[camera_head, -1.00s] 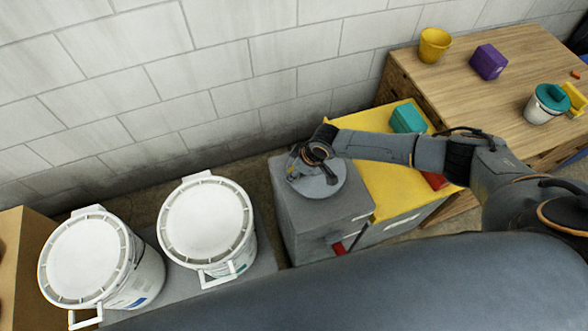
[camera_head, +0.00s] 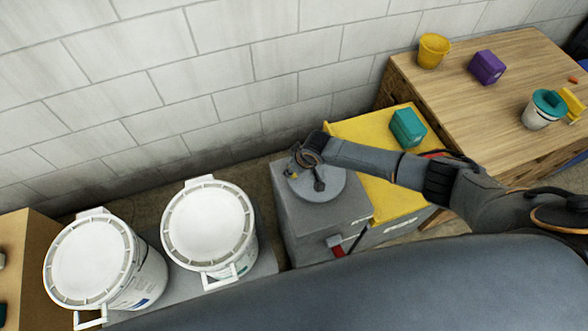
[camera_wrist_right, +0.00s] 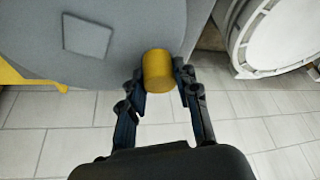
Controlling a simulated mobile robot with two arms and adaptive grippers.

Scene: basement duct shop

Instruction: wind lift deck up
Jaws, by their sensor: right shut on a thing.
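A grey winder box (camera_head: 300,215) stands by the wall with a round grey wheel (camera_head: 328,192) on top. My right gripper (camera_head: 305,158) is over the wheel's far left edge. In the right wrist view its fingers (camera_wrist_right: 163,88) are shut on a yellow knob (camera_wrist_right: 158,68) at the wheel's rim, and the wheel's face (camera_wrist_right: 120,30) fills the top left. A yellow deck (camera_head: 375,190) lies right of the box, partly hidden by my right arm. A teal box (camera_head: 408,127) sits on it, and a red thing there is mostly hidden. My left gripper is out of view.
Two white lidded buckets (camera_head: 208,222) (camera_head: 90,260) stand at left beside a cardboard box (camera_head: 22,240). A wooden table (camera_head: 470,105) at right holds a yellow bucket (camera_head: 433,50), a purple box (camera_head: 487,66) and a teal-lidded pot (camera_head: 543,110). A red piece (camera_head: 334,241) is on the box's front.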

